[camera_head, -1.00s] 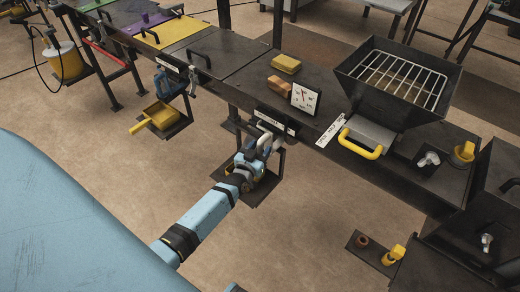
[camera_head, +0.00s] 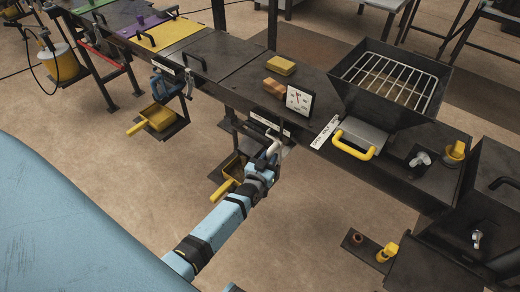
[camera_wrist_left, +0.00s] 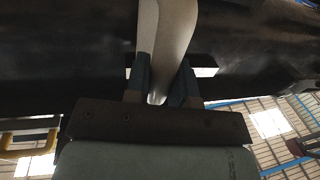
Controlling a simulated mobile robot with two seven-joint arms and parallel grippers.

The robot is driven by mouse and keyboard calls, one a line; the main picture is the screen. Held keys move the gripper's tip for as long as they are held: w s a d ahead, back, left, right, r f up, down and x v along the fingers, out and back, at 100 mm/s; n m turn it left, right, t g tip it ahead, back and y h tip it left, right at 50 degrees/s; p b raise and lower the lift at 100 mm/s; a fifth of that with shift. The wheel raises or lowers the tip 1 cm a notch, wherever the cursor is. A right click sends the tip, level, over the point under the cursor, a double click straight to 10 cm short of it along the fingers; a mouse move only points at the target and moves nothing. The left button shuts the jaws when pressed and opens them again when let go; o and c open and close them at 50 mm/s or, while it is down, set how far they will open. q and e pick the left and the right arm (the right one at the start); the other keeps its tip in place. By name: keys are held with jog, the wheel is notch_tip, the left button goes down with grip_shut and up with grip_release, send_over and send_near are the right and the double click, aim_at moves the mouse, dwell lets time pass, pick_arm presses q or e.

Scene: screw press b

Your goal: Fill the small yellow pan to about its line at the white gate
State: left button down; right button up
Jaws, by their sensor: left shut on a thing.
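The white gate lever (camera_head: 274,147) sticks out from the front of the dark bench. My left gripper (camera_head: 268,160) is shut on it. In the left wrist view the pale lever (camera_wrist_left: 165,45) stands between the two fingers (camera_wrist_left: 158,88). A yellow pan (camera_head: 223,190) sits on a low shelf below the white gate, left of my gripper. Its handle points to the lower left. Part of the pan is in shadow and close to the gripper, so its fill level and line cannot be made out. My right gripper is not in view.
Another yellow pan (camera_head: 158,117) sits under the blue gate lever (camera_head: 160,85). A dial (camera_head: 299,99), yellow sponge (camera_head: 281,66) and brown block (camera_head: 274,87) stand on the bench. A hopper with a wire rack (camera_head: 390,80) is at the right.

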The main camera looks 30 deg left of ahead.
pick_arm(q)
jog(key=shift+d, duration=0.25)
jog(key=c, duration=1)
grip_release()
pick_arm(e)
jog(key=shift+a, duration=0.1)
pick_arm(q)
jog(key=shift+s, duration=0.15)
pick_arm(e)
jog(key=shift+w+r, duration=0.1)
pick_arm(q)
jog(key=shift+s+p, duration=0.3)
jog(key=shift+s, duration=0.05)
jog(key=s+p, duration=0.1)
jog(key=s, duration=0.3)
jog(key=s+d+p, duration=0.1)
jog(key=s+p, duration=0.1)
jog(key=s, duration=0.2)
jog(key=s+p, duration=0.2)
jog(key=s, duration=0.3)
jog(key=shift+d, duration=0.3)
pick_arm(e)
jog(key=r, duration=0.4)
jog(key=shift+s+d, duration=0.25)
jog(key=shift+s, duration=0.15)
pick_arm(q)
jog(key=shift+w, duration=0.1)
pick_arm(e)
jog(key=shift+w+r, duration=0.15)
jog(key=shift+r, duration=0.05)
